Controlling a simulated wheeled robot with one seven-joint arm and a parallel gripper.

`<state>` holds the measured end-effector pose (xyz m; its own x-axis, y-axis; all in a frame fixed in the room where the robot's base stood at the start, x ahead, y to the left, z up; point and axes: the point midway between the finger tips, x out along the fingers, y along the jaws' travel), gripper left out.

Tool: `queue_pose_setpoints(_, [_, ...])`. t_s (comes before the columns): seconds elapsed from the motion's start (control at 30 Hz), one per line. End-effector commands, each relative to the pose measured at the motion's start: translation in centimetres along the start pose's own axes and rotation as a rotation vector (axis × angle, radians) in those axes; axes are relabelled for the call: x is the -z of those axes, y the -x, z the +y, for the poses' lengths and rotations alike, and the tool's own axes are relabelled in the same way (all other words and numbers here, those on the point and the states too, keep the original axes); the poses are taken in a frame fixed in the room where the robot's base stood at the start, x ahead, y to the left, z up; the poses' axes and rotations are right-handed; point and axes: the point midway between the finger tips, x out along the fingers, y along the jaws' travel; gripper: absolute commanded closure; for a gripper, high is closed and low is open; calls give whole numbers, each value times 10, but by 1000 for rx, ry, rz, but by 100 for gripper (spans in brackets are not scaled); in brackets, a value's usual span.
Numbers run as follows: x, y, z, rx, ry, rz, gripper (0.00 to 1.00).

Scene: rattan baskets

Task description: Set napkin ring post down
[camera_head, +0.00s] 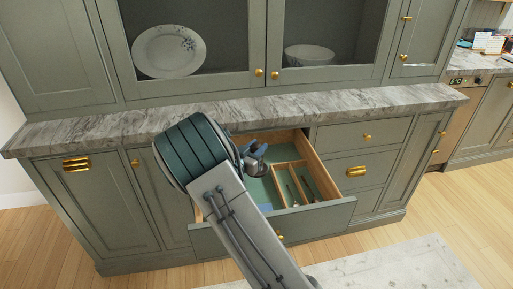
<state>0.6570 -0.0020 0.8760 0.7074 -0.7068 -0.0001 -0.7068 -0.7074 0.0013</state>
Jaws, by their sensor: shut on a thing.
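My arm reaches over an open drawer (325,211) in the green cabinet. My gripper (256,158) is at its end, small and partly hidden by my arm, above the drawer's left-hand part. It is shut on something. The held thing is too small and too covered to make out clearly; no napkin ring post can be picked out elsewhere in view.
The drawer has a wooden divider (288,165) with slim utensils in its right-hand slots. A marble counter (330,103) runs above the drawer and looks clear. A plate (168,51) and a bowl (309,55) stand behind the upper doors.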

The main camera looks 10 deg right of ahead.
Motion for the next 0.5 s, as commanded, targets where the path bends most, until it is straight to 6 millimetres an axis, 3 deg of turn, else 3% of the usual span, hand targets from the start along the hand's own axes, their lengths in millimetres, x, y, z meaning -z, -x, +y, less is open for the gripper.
queue_pose_setpoints(0.5, [-10, 0, 0, -1, -2, 2, 100])
